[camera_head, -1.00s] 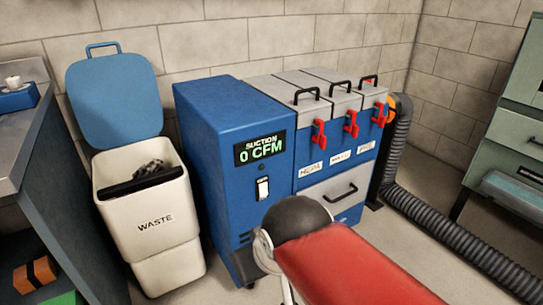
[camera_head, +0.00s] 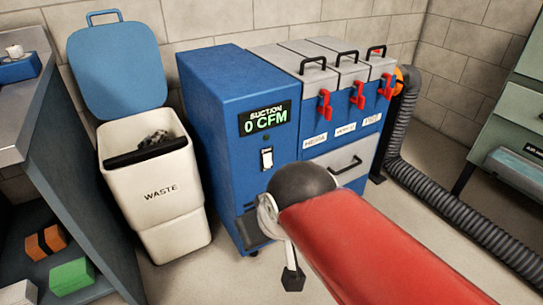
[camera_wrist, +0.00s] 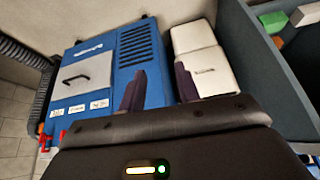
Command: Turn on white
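A blue suction machine (camera_head: 220,120) stands against the wall in the head view, its display (camera_head: 265,119) reading "SUCTION 0 CFM". A small white switch (camera_head: 266,158) sits on its front below the display. Whether it is on or off is unclear. The machine also shows upside down in the wrist view (camera_wrist: 122,66), where I cannot make out the switch. My gripper (camera_wrist: 160,84) shows two dark fingers spread apart with nothing between them.
A white waste bin (camera_head: 150,190) with a raised blue lid (camera_head: 117,75) stands left of the machine. A grey ribbed hose (camera_head: 440,205) runs along the floor at right. A bench with shelves (camera_head: 75,180) is at left, a green cabinet (camera_head: 510,115) at right. Some floor is free in front.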

